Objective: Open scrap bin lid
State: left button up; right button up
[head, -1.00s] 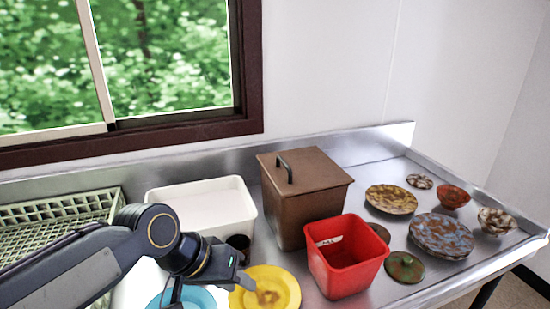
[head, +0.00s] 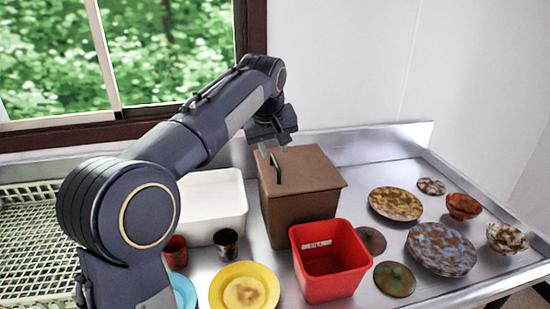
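The scrap bin (head: 292,215) is a brown square box at the middle of the counter. Whether a fingertip touches the handle or lid cannot be told. My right gripper is out of view.
A red open bin (head: 325,285) with a label stands in front of the scrap bin. A white tub (head: 212,200), cups and a yellow plate (head: 243,288) lie left and front. Dirty plates (head: 441,246) and bowls (head: 463,206) are at right. A window (head: 170,50) is behind.

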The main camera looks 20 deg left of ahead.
aim_at(276, 163)
pick_arm(q)
jog(key=shift+x, duration=2.4)
jog(key=shift+c, duration=0.2)
grip_shut()
